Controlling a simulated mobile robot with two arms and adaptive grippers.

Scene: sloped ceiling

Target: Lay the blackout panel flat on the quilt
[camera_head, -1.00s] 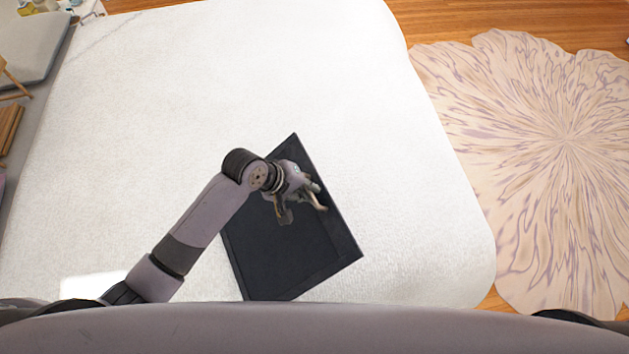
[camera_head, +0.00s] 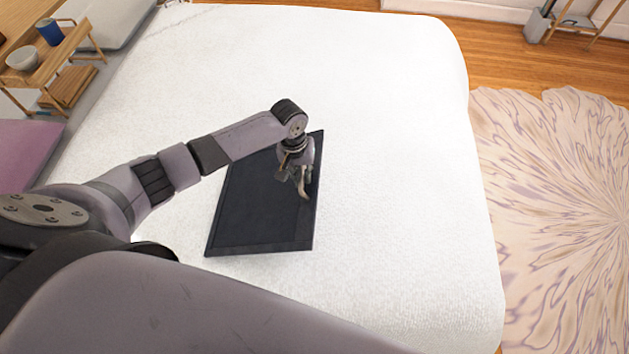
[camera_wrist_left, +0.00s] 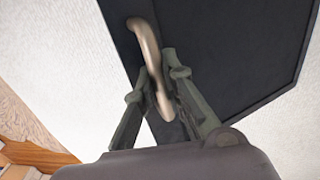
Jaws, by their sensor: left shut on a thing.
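The blackout panel (camera_head: 250,210) is a dark rectangular board with a raised rim, over the middle of the white quilt (camera_head: 400,150). Its face looks roughly parallel to the quilt, but I cannot tell whether it rests fully on it or is slightly above. My left gripper (camera_head: 299,180) is over the panel's right side, shut on its curved bronze handle (camera_head: 304,186). The left wrist view shows the handle (camera_wrist_left: 148,55) between the fingers of my left gripper (camera_wrist_left: 158,75), with the panel (camera_wrist_left: 235,45) behind. My right gripper is out of view.
Bare quilt surrounds the panel. A patterned rug (camera_head: 560,200) lies on the wooden floor at the right. At the upper left, a small wooden stand (camera_head: 45,72) holds a white bowl (camera_head: 21,58) and a blue cup (camera_head: 49,32).

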